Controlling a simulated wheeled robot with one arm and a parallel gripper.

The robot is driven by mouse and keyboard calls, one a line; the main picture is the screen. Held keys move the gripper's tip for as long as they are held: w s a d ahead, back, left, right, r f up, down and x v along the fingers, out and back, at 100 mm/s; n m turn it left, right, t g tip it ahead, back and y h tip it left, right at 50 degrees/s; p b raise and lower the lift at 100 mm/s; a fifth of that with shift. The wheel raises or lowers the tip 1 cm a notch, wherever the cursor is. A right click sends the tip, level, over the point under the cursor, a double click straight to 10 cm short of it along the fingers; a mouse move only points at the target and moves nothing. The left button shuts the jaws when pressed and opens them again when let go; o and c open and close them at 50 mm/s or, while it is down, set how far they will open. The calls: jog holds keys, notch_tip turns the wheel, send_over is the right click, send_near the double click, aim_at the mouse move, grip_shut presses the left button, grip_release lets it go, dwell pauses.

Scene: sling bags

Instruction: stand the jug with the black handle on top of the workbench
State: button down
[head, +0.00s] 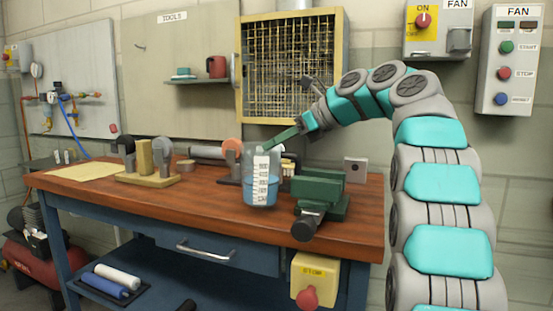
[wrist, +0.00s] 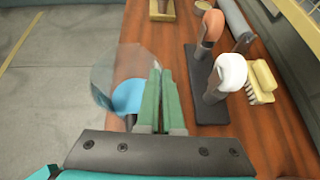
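A clear jug (head: 261,178) with blue liquid and a white scale stands upright in the head view, in front of the workbench (head: 215,211) top. It also shows in the wrist view (wrist: 108,72), left of the fingers, overlapping the bench's front edge and the floor. A small black part, perhaps its handle, shows by the fingers; most is hidden. My gripper (head: 268,148) is at the jug's top, its green fingers (wrist: 157,76) close together and seemingly closed on the handle. I cannot tell whether the jug's base touches the bench.
A green vice (head: 318,190) stands just right of the jug. A tool stand (head: 147,172) and a yellow sheet (head: 85,172) lie to the left. In the wrist view, a dark stand (wrist: 205,88) and a brush (wrist: 262,82) are right of the fingers.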

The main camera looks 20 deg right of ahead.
jog(key=shift+w+d+f+b, duration=0.1)
jog(key=shift+f+b, duration=0.1)
jog(key=shift+f, duration=0.2)
jog(key=shift+w+f+b, duration=0.1)
jog(key=shift+f+b, duration=0.05)
jog(key=shift+f, duration=0.25)
jog(key=shift+s+f+b, duration=0.15)
jog(key=shift+f+b, duration=0.05)
jog(key=shift+b, duration=0.2)
jog(key=c, duration=1)
grip_release()
jog(key=shift+r, duration=0.1)
